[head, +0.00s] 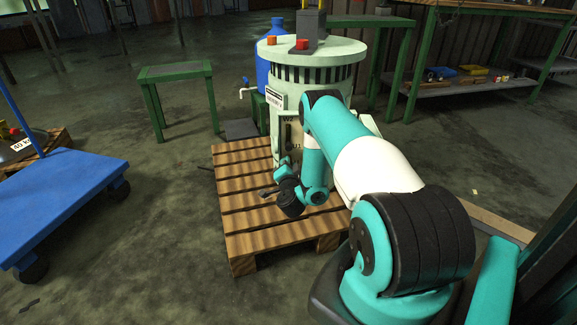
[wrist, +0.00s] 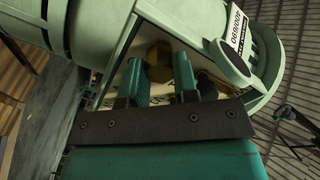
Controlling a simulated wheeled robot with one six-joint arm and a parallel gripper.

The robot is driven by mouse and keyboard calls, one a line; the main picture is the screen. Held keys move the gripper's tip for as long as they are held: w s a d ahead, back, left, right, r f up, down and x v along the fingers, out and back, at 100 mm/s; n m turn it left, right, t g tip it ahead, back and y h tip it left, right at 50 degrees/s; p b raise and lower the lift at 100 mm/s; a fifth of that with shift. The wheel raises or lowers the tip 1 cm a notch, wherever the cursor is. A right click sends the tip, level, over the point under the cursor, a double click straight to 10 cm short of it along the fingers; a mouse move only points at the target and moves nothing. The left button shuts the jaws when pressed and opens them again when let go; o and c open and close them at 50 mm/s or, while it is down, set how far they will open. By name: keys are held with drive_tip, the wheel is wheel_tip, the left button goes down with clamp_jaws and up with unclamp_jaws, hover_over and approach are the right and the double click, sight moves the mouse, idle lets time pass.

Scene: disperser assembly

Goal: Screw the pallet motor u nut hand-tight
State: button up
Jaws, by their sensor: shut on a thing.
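The pale green motor (head: 318,75) stands upright on a wooden pallet (head: 250,225) in the head view. Its curved pale green housing (wrist: 105,20) fills the upper part of the wrist view, with a white number label (wrist: 237,32) at the right. My gripper (wrist: 160,80) is up against the terminal area on the motor's side. Its two teal fingers are shut on a brass-coloured piece, the u nut (wrist: 157,70), which shows between them and is partly hidden. In the head view my gripper (head: 279,184) is at the motor's front, and the nut is too small to make out.
A blue cart (head: 60,200) stands at the left. A small green table (head: 175,72) and a blue barrel (head: 264,60) are behind the pallet. A green workbench with a lower shelf (head: 460,90) stands at the back right.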

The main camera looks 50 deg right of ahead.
drive_tip(key=shift+a+m+p, duration=0.1)
drive_tip(key=shift+m+p, duration=4.05)
drive_tip(key=shift+m, duration=7.55)
drive_tip(key=o, duration=0.9)
drive_tip(key=shift+r, duration=0.1)
